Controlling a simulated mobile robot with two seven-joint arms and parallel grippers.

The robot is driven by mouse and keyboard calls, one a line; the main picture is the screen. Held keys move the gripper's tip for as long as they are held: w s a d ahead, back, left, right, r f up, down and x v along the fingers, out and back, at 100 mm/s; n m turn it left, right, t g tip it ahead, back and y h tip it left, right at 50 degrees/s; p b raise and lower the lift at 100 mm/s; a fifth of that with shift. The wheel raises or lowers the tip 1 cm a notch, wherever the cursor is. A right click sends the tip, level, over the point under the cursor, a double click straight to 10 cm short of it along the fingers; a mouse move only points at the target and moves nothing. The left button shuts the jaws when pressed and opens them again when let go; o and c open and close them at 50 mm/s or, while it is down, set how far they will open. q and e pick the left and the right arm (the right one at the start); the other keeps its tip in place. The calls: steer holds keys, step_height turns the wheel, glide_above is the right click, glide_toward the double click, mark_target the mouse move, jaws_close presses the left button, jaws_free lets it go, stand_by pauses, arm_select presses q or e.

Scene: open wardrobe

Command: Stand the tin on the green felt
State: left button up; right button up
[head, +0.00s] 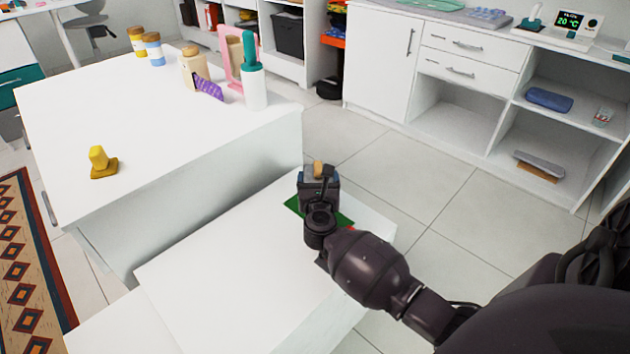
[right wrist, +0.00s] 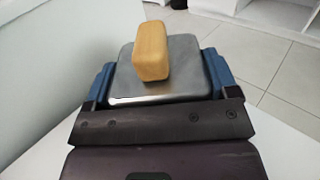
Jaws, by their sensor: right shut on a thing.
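The tin (right wrist: 182,82) is a silvery metal box with a tan wooden block-shaped knob (right wrist: 150,52) on top. In the right wrist view it sits between the blue finger pads of my right gripper (right wrist: 160,88), which is shut on it. In the head view my right gripper (head: 319,186) hides most of the tin, and only the tan knob (head: 318,168) shows clearly. The green felt (head: 345,219) lies on the low white surface, largely covered by the gripper. I cannot tell whether the tin touches the felt. My left gripper is not in view.
The low white surface (head: 225,270) is clear to the left of the gripper. A higher white counter (head: 130,110) beside it bears a yellow object (head: 101,163), a white bottle (head: 255,88) with a teal top and several jars. Open shelves stand at the back right.

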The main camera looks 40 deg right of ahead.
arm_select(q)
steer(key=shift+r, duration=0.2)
arm_select(e)
steer(key=shift+r, duration=0.2)
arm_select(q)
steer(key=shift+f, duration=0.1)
arm_select(e)
steer(key=shift+f, duration=0.25)
steer(key=o, duration=1.1)
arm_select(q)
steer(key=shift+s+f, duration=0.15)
arm_select(e)
steer(key=shift+o, duration=0.4)
steer(key=shift+r, duration=0.3)
arm_select(q)
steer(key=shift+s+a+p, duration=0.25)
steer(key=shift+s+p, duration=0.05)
steer(key=shift+p, duration=0.5)
arm_select(e)
steer(key=v, duration=1.2)
steer(key=shift+f, duration=0.15)
